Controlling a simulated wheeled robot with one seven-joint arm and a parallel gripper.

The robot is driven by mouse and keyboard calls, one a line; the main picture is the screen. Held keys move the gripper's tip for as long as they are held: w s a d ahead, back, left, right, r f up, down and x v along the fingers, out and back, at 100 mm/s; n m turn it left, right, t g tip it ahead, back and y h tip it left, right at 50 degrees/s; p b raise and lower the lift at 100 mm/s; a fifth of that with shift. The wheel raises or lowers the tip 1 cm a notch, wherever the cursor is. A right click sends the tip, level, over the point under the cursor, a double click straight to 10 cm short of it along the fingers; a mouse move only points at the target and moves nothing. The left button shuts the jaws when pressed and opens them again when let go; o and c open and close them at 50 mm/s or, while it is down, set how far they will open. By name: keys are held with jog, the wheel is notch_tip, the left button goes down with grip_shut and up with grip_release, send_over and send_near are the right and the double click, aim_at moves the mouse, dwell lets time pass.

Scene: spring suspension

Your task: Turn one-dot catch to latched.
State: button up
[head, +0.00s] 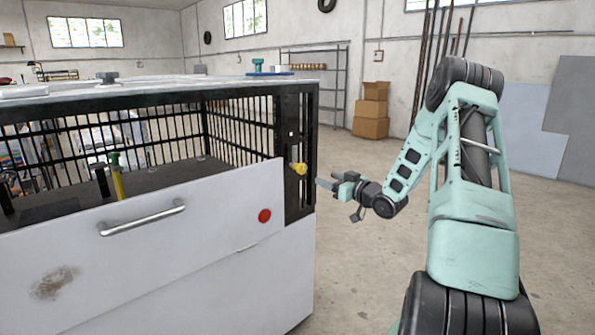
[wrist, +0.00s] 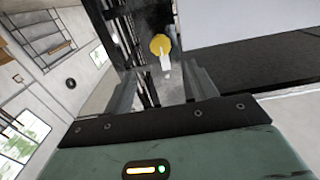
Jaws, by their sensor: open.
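A yellow catch knob (head: 300,169) sits on the dark upright post (head: 292,205) at the right front corner of the cage. A small white mark (head: 291,133) shows above it on the post; I cannot make out a dot count. In the wrist view the yellow knob (wrist: 160,44) lies ahead, between the lines of the two fingers, with a white piece (wrist: 165,63) beside it. My gripper (head: 325,184) is open and empty, just right of the knob and apart from it. Whether the catch is latched cannot be told.
A white front panel (head: 180,240) with a metal handle (head: 142,218) and a red disc (head: 264,216) covers the lower cage. A yellow-and-green tool (head: 117,176) stands inside. Cardboard boxes (head: 371,110) stand far behind.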

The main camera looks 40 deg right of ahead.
aim_at(303, 170)
jog(key=w, duration=1.5)
jog(key=shift+w+d, duration=0.15)
jog(key=shift+d, duration=0.1)
grip_shut()
